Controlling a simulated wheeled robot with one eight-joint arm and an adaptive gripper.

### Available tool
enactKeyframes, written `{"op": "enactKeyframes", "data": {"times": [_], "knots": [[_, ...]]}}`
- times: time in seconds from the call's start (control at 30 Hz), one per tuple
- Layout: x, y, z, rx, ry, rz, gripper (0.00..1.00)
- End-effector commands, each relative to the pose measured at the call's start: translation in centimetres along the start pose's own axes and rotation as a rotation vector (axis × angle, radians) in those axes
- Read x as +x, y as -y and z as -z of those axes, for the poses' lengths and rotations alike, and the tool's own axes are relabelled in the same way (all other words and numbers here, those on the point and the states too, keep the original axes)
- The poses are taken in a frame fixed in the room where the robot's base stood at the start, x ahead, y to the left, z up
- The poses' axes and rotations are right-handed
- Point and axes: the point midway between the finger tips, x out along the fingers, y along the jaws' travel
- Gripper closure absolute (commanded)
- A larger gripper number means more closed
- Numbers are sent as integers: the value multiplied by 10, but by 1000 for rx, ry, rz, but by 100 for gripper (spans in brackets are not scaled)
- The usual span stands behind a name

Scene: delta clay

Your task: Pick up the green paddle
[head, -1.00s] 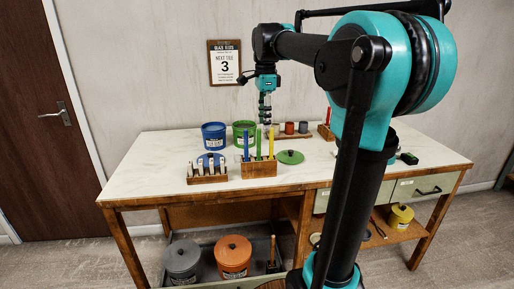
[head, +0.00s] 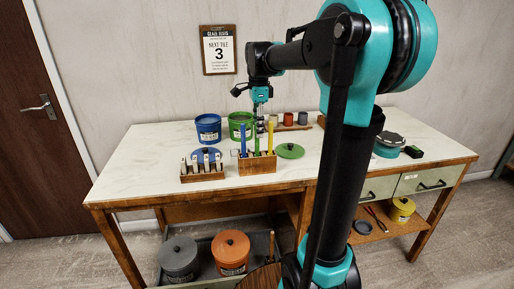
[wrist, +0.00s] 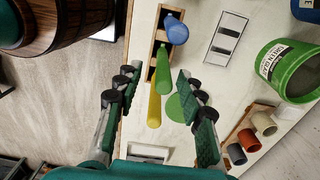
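The green paddle (head: 257,143) stands upright in a wooden holder (head: 257,166) on the bench, between a blue paddle (head: 243,140) and a yellow paddle (head: 270,138). In the wrist view the green paddle (wrist: 163,70) lies between the blue paddle (wrist: 174,28) and the yellow paddle (wrist: 154,108), seen from above. My gripper (wrist: 156,78) is open, with one finger on each side of the paddle row and nothing held. In the head view my gripper (head: 261,118) hangs just above and behind the paddles; its tips are partly hidden by them.
A rack of white-topped tools (head: 203,172) stands left of the holder. Behind are a blue tub (head: 208,130) and a green tub (head: 241,124). A green lid (head: 290,151) lies to the right, with small cups (head: 288,119) behind. The bench's left end is clear.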

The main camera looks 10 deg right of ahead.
Motion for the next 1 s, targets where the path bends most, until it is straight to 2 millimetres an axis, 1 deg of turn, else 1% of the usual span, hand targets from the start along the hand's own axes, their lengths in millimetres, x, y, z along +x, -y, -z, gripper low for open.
{"op": "enactKeyframes", "data": {"times": [0.03, 0.1, 0.37, 0.5, 0.63, 0.73, 0.97, 1.0], "knots": [[8, 0, 0, 0, 0, 0, 61], [16, 0, 0, 0, 0, 0, 61], [33, 1, -1, -1, 0, 0, 61], [54, 4, -4, -1, 0, 0, 61], [70, 4, -4, 0, 0, 0, 61], [75, 4, -4, 0, 0, 0, 61], [76, 4, -4, 0, 0, 0, 61], [76, 4, -4, 0, 0, 0, 66]]}}
